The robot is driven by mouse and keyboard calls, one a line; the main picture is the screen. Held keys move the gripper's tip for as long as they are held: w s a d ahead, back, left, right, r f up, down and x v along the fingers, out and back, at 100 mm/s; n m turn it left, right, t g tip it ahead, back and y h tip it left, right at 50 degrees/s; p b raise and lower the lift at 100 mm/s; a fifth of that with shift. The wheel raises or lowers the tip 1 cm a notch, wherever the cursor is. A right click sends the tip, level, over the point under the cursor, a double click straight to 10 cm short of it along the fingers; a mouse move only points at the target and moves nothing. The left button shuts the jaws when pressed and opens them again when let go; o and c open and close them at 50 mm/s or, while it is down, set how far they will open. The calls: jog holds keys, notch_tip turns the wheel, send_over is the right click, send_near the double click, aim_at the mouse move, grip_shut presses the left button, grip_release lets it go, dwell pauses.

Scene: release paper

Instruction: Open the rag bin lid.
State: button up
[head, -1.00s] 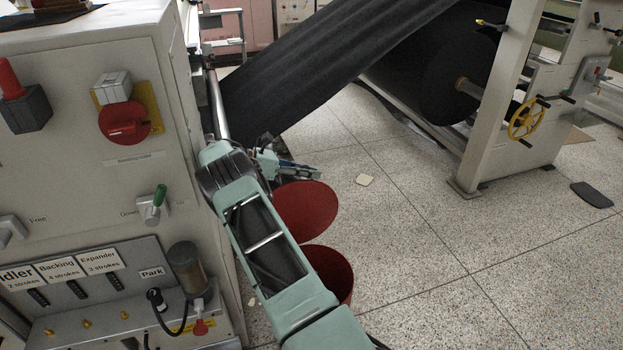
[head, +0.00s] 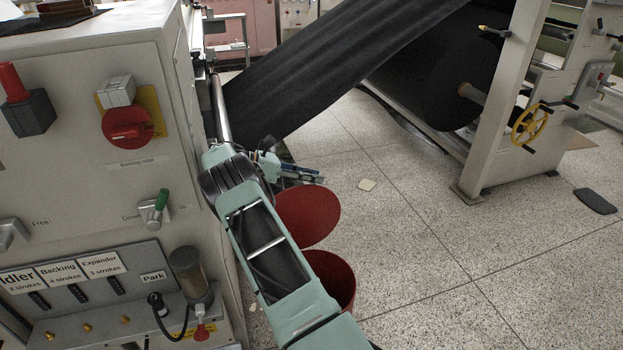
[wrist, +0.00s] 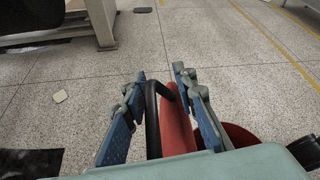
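The red rag bin (head: 338,279) stands on the floor beside the machine cabinet, partly hidden behind my arm. Its round red lid (head: 311,215) is raised and tilted above the bin, with the dark mouth showing below. In the wrist view the lid (wrist: 176,122) appears nearly edge-on, with a black loop handle (wrist: 152,118) on its left face. My gripper (head: 300,172) is at the lid's upper side. In the wrist view its blue fingers are spread apart, with the handle and lid edge between them and a gap visible to each side.
The grey machine cabinet (head: 90,190) with switches and levers stands close on the left. A black sheet (head: 330,60) slopes down behind my gripper. A roller stand (head: 497,110) is at the right. Speckled floor right of the bin is mostly clear, with a small pale patch (head: 367,184).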

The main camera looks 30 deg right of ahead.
notch_tip(320, 180, up, 9)
jog(key=shift+f, duration=0.1)
dwell(0.6)
